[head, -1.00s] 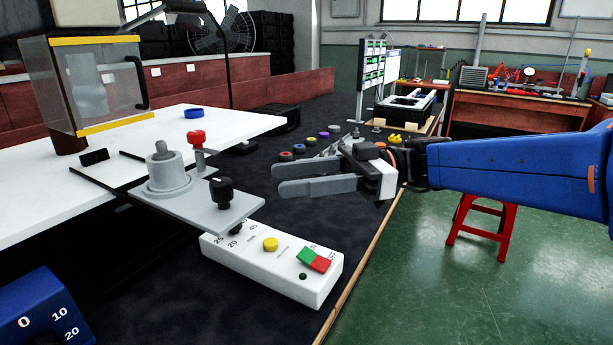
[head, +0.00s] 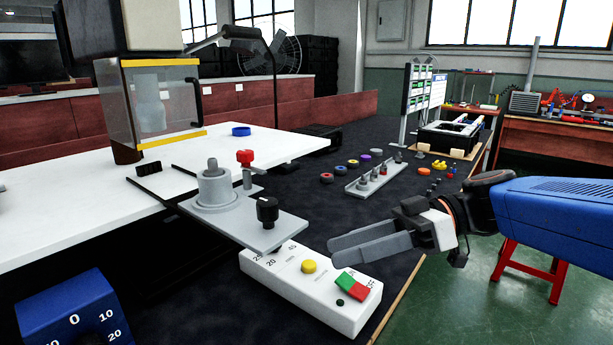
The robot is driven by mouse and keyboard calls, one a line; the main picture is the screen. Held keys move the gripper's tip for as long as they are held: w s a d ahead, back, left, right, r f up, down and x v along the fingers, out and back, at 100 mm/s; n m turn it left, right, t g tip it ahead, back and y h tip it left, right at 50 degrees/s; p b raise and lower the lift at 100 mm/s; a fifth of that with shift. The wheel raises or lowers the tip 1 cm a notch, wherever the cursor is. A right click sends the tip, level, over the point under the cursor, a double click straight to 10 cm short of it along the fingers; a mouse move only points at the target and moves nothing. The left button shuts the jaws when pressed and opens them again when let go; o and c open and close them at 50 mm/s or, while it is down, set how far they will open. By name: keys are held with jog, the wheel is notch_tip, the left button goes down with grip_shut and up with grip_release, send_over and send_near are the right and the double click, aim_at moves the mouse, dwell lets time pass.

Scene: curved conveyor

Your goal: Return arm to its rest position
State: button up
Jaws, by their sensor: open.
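My gripper (head: 345,252) is at the right of the head view, at the end of my blue arm. Its two grey fingers point left and are apart, with nothing between them. In the picture the fingers are just above and behind the white control box (head: 318,290) with a yellow button and a green-red switch. I cannot tell the exact height of the gripper above the dark table mat.
A grey fixture plate (head: 270,232) with a black knob and red-topped clamp stands left of the gripper. A grey rack (head: 376,182) with pegs and several coloured rings lie behind. A white table (head: 60,235) holds a clear box (head: 178,98). A red stool (head: 530,262) stands right.

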jog(key=s+d+f+m+t+h, duration=0.1)
jog(key=s+d+f+m+h, duration=0.2)
jog(key=f, duration=0.4)
jog(key=s+d+f+m+t+h, duration=0.1)
jog(key=s+d+f+m+h, duration=0.1)
jog(key=d+f+m+h, duration=0.3)
jog(key=d+f+m+t+h, duration=0.3)
jog(key=d+f+m+h, duration=0.3)
jog(key=d, duration=0.6)
jog(key=shift+f+m+t+h, duration=0.3)
jog(key=shift+m+t+h, duration=0.1)
jog(key=shift+m, duration=0.1)
